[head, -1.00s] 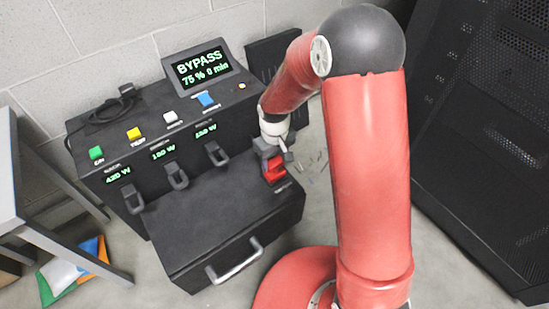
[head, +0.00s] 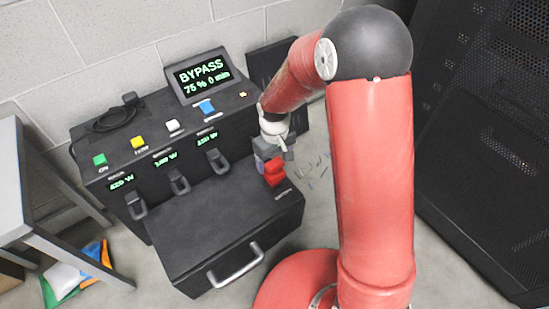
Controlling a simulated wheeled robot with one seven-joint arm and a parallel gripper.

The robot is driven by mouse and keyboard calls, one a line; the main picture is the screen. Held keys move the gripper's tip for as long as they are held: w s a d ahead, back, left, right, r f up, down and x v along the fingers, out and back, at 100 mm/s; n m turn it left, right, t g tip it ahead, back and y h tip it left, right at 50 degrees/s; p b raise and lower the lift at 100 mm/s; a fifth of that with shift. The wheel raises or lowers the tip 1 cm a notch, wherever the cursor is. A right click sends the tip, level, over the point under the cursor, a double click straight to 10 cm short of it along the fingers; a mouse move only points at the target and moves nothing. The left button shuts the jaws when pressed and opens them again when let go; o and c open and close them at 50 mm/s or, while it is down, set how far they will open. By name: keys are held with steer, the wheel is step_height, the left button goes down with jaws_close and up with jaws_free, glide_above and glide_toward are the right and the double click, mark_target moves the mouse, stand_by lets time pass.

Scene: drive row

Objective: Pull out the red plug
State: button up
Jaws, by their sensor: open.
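The red plug (head: 275,173) stands at the right back corner of the black battery drawer, against the face of the black unit (head: 190,130). My gripper (head: 270,153) is right above and behind the plug, with its jaws open. The jaws look very close to the plug's top; I cannot tell whether they touch it. My gripper and wrist hide part of what lies behind the plug.
The unit's screen (head: 203,76) reads BYPASS, 75 %, 0 min. Green, yellow, white and blue buttons line its top, with a black cable (head: 115,115) coiled at the left. A grey table (head: 20,190) stands left, a black rack (head: 480,150) right.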

mark_target(275, 163)
steer(key=shift+r+p, duration=0.5)
steer(key=shift+r, duration=3.4)
steer(key=shift+r, duration=0.1)
